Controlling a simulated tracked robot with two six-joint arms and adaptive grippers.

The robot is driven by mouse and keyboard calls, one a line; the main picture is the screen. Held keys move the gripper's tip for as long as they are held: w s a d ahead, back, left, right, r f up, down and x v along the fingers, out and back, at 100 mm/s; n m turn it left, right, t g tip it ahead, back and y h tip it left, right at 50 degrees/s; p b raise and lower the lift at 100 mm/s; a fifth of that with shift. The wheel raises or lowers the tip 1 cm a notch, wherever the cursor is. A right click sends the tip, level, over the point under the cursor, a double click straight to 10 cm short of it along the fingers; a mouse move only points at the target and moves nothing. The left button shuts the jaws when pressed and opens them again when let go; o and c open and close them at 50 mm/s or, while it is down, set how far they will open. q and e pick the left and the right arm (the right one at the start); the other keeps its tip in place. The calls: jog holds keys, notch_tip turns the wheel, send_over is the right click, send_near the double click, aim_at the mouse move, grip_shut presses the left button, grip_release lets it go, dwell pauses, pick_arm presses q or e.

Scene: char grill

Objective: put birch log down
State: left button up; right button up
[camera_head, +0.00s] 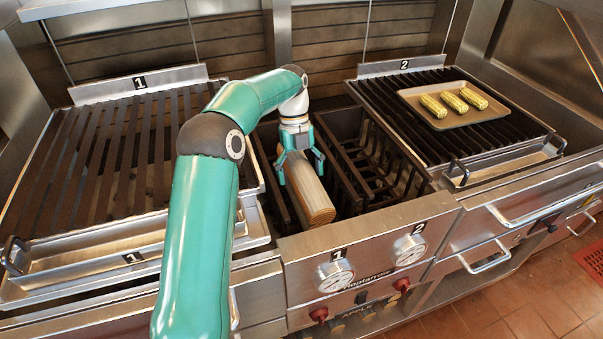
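My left gripper (301,171) reaches down into the open middle bay between the two grills. Its teal fingers sit on both sides of the birch log (308,192), which appears held between them. The log is pale brown with a lighter cut end facing the front. It lies lengthwise, low inside the bay, beside the dark bars of the rack (357,165). I cannot tell whether its underside touches the bottom of the bay. My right gripper is not in view.
Grill 1 (112,150) on the left is empty. Grill 2 (425,115) on the right bears a tray (452,118) with corn cobs (456,102). The steel front panel (372,245) with knobs closes the bay's near side. A steel post (279,40) stands behind the bay.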

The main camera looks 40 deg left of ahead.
pick_arm(q)
jog(key=shift+r, duration=0.45)
jog(key=shift+w+a+r, duration=0.1)
jog(key=shift+w+r, duration=0.05)
jog(key=shift+r, duration=0.2)
jog(key=p+v, duration=0.4)
jog(key=v, duration=0.5)
jog(key=shift+r, duration=0.3)
jog(key=shift+w+a+r+p, duration=0.1)
jog(key=shift+a+r+p, duration=0.2)
jog(key=shift+r+p, duration=0.45)
jog(key=shift+f, duration=0.2)
